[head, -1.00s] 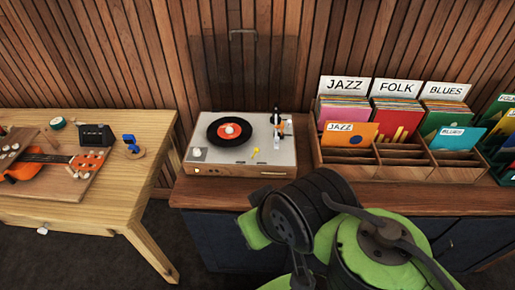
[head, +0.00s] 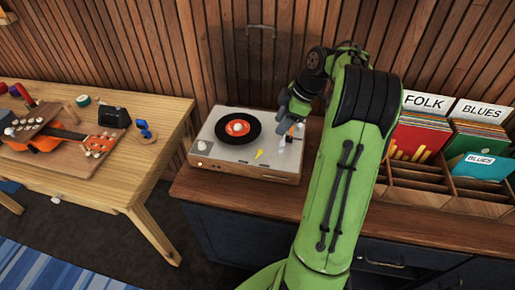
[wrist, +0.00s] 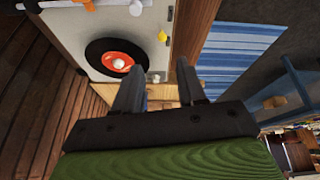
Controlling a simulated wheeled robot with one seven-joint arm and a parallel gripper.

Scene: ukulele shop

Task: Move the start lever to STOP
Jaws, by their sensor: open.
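The turntable (head: 220,151) is a pale, flat deck on the wooden counter. It carries a black record (head: 222,125) with an orange label. A small yellow lever (head: 259,153), apparently the start lever, stands at the deck's front; it also shows in the wrist view (wrist: 162,36). Any STOP marking is too small to read. My gripper (head: 287,108) is over the deck's back right, by the tonearm area, and apart from the lever. In the wrist view my gripper (wrist: 158,76) has its fingers spread with nothing held.
Record bins (head: 410,180) with FOLK and BLUES cards stand right of my arm. A wooden table (head: 150,165) with an orange ukulele (head: 50,145) is at the left, across a gap. The slatted wall (head: 225,60) is close behind the turntable.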

